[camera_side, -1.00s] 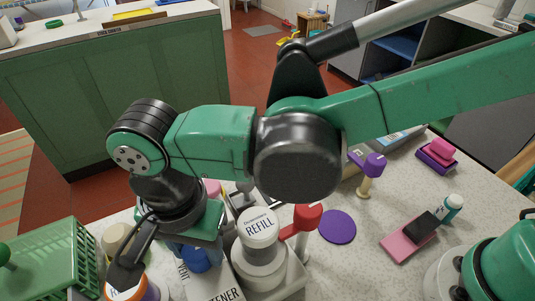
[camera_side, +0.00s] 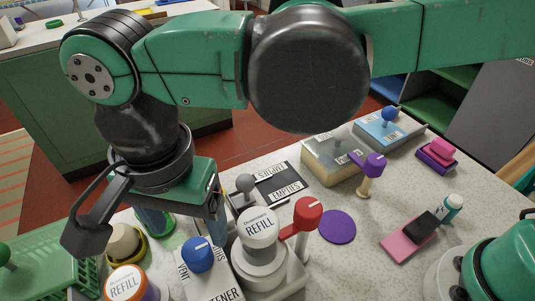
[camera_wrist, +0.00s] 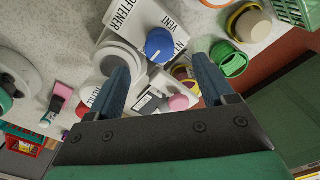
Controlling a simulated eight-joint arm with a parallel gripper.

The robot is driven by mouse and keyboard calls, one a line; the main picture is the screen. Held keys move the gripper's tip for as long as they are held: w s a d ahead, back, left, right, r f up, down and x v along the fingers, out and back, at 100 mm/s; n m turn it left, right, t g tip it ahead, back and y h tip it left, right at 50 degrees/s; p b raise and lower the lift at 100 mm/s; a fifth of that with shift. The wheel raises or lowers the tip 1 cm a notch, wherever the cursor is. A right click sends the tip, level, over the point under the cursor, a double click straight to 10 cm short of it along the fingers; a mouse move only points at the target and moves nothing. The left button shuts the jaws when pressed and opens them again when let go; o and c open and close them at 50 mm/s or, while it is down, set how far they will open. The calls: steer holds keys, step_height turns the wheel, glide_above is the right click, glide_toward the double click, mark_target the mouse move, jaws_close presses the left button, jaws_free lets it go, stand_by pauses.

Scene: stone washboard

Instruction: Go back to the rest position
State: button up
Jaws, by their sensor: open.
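My gripper (camera_wrist: 160,90) is open and empty. In the wrist view its two blue-grey fingers stand apart above the worktop items, with a blue knob (camera_wrist: 159,45) showing beyond the gap and a pink item (camera_wrist: 178,102) between them. In the side view my gripper hangs over the left part of the speckled worktop (camera_side: 325,272); its fingertips are partly hidden behind the items there. The white Refill container (camera_side: 259,226) stands to its right, and the softener box (camera_side: 210,288) with the blue knob (camera_side: 198,256) is in front.
A red-handled part (camera_side: 307,213) rises beside the Refill container. A green basket (camera_side: 60,268) stands at far left, and an orange-rimmed Refill jar (camera_side: 127,282) at front left. A purple disc (camera_side: 338,226) and a pink pad (camera_side: 403,243) lie on the right, with bare worktop around them.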

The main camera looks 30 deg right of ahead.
steer(key=shift+n+t+y, duration=0.5)
steer(key=shift+n, duration=0.2)
steer(key=w+d, duration=0.1)
steer(key=w+d+r, duration=0.1)
steer(key=d, duration=0.1)
steer(key=w+d+r, duration=0.1)
steer(key=shift+w+d+r, duration=0.15)
steer(key=shift+w+d, duration=0.05)
steer(key=shift+d, duration=0.15)
steer(key=d+f+n+t, duration=0.1)
steer(key=d+n+t, duration=0.2)
steer(key=d, duration=1)
steer(key=d+f+n+t+h, duration=0.1)
steer(key=d+f+n+t, duration=0.1)
steer(key=d, duration=1.1)
steer(key=shift+d+n+t, duration=0.15)
steer(key=shift+n+t, duration=0.45)
steer(key=shift+n, duration=0.2)
